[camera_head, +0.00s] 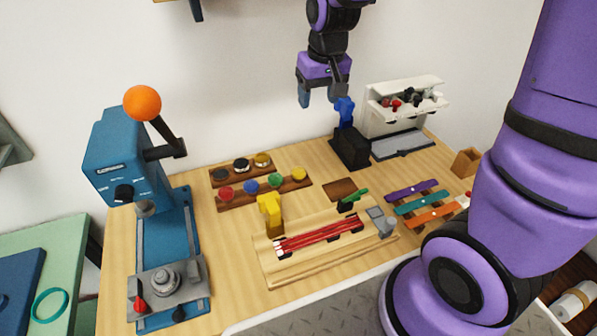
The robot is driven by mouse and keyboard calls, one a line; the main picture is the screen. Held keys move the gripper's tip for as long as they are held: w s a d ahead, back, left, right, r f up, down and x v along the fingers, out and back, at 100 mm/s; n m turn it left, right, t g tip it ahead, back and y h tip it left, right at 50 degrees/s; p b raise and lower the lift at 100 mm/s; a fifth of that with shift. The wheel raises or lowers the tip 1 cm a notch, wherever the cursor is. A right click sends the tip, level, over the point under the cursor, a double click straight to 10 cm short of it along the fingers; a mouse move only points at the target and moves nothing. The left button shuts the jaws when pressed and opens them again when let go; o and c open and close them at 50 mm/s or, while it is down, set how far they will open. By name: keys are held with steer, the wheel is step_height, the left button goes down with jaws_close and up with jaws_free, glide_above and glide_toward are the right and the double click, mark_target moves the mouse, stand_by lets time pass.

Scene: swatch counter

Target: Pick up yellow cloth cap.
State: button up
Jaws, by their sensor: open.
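The yellow cloth cap (299,174) looks to be the small round yellow piece at the right end of the front wooden strip (222,204). Red (226,193), blue (250,186) and green (275,180) round pieces sit in the same row to its left. My gripper (319,101) hangs fingers-down, higher in the picture and slightly right of the yellow cap. Its fingers are apart with nothing between them. It is clear of the cap, and nothing covers the cap.
A second strip behind holds dark and gold round pieces (262,159). A black block with a blue top (345,112) stands close beside my gripper in the picture. A yellow upright piece (270,209) stands in front of the strips. A blue press (125,165) stands left.

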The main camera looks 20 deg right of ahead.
steer(key=w+a+f+g, duration=0.1)
steer(key=w+f, duration=0.1)
steer(key=f, duration=0.5)
steer(key=w+a+f+g, duration=0.1)
steer(key=w+f, duration=0.2)
steer(key=f, duration=0.3)
glide_above(299, 171)
step_height(299, 171, down, 6)
steer(key=shift+w, duration=0.1)
steer(key=shift+a+f, duration=0.1)
steer(key=shift+f, duration=2.8)
steer(key=c, duration=0.4)
